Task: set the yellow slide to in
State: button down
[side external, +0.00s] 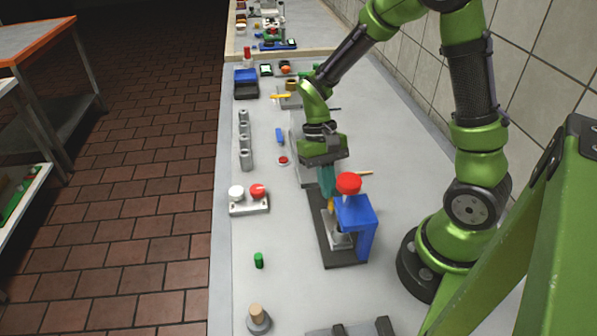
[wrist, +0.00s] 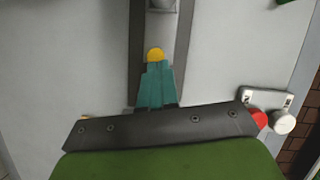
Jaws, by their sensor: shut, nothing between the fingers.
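A yellow knob, which looks like the yellow slide (side external: 331,208), sits on a dark rail (side external: 318,241) beside a blue stand (side external: 358,226) with a red knob (side external: 348,183) on top. In the wrist view the yellow slide (wrist: 155,54) shows just beyond my fingertips, over the dark rail (wrist: 138,40). My gripper (side external: 327,192), with teal fingers, points down just above the slide. In the wrist view my gripper (wrist: 157,66) has its fingers together with nothing between them. I cannot tell whether the fingertips touch the slide. The blue stand hides part of the rail.
A white box with a red and a white button (side external: 249,199) stands to the left. A green cylinder (side external: 259,260) and a wooden peg on a round base (side external: 258,318) stand nearer the front. Several grey cylinders line the left edge. The bench (side external: 287,285) is clear between them.

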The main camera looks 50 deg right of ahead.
jog(key=w, duration=0.1)
jog(key=w+d, duration=0.2)
jog(key=shift+w+d+r, duration=0.1)
jog(key=shift+w+r, duration=0.2)
jog(key=shift+w, duration=0.1)
jog(key=v, duration=0.8)
jog(key=c, duration=1.8)
grip_release()
jog(key=shift+r, duration=0.5)
jog(key=o, duration=0.8)
jog(key=a+r+n+h, duration=0.1)
jog(key=a+r+n, duration=0.1)
jog(key=n, duration=0.1)
jog(key=s+a+r+n+h, duration=0.1)
jog(key=a+r+n, duration=0.1)
jog(key=r, duration=0.1)
jog(key=shift+s+a+n+g, duration=0.2)
jog(key=shift+n+g, duration=0.1)
jog(key=shift+n, duration=0.1)
jog(key=x, duration=1.6)
jog(key=shift+s+d+f, duration=0.15)
jog(key=shift+s+f, duration=0.1)
jog(key=shift+f, duration=0.1)
grip_shut()
